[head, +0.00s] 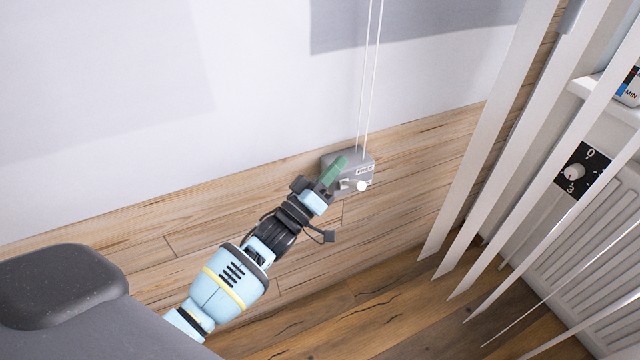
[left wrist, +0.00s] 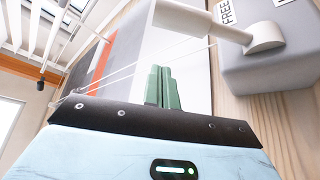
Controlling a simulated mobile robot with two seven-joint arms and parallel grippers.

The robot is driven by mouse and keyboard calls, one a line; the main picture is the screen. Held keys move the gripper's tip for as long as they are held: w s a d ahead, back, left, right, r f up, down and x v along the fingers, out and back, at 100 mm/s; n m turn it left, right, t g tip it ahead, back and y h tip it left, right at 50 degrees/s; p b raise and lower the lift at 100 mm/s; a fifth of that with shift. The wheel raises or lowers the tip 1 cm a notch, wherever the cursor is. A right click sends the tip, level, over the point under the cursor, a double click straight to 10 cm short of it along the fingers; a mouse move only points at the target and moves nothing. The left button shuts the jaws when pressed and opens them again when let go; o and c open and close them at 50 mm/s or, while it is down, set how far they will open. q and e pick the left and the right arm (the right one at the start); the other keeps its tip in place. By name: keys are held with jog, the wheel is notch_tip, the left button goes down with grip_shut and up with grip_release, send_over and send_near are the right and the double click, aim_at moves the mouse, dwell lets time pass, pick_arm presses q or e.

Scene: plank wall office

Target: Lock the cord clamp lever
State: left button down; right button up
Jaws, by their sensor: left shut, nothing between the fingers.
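The cord clamp (head: 369,163) is a small grey box on the plank wall, with two thin white cords running up from it. It also fills the right of the left wrist view (left wrist: 285,72), where the label "FREE" shows in part. Its pale lever (head: 361,186) sticks out from the front and crosses the top of the left wrist view (left wrist: 200,20). My left gripper (head: 338,165) has green fingers that are shut and empty, just left of the clamp. In the left wrist view the fingertips (left wrist: 162,72) are below the lever, and I cannot tell whether they touch it. My right gripper is not in view.
White vertical blinds (head: 490,130) hang at the right, before a radiator (head: 590,235) and a black dial panel (head: 582,171). A dark grey rounded object (head: 60,285) fills the lower left. The wall around the clamp is clear.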

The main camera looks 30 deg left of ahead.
aim_at(345, 184)
pick_arm(q)
jog(key=shift+s+d+f, duration=0.2)
jog(key=shift+d+f, duration=1.05)
jog(key=shift+f, duration=0.25)
jog(key=shift+b, duration=0.3)
jog(key=shift+s+d+f+m+b, duration=0.2)
jog(key=shift+m+b, duration=0.1)
jog(key=shift+m, duration=0.3)
